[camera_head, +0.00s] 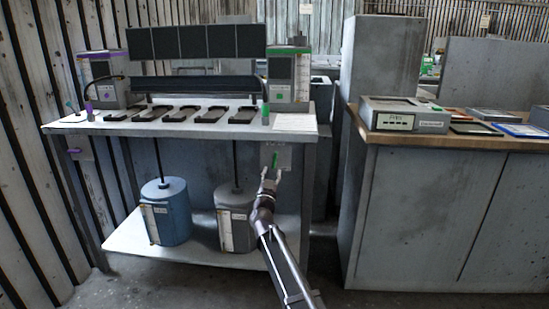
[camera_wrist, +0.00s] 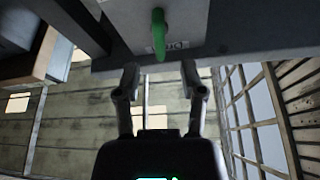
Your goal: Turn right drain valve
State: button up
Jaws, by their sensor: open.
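The right drain valve has a green handle (camera_head: 275,160) on a grey plate below the right end of the bench top. In the wrist view the green handle (camera_wrist: 158,36) points toward my gripper and a small label sits behind its lower part. My gripper (camera_head: 271,176) is open, just below and in front of the handle. In the wrist view the two fingertips of my gripper (camera_wrist: 160,72) are spread on either side of the handle's line, and a gap shows between them and the handle. Nothing is between the fingers.
A purple valve handle (camera_head: 73,151) is at the bench's left end. A blue drum (camera_head: 166,212) and a grey drum (camera_head: 230,225) stand on the lower shelf (camera_head: 125,242). A grey cabinet with a wooden top (camera_head: 470,137) stands to the right, with a floor gap between.

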aim_at(274, 162)
jog(key=shift+p+x, duration=1)
jog(key=shift+x, duration=2.2)
grip_shut()
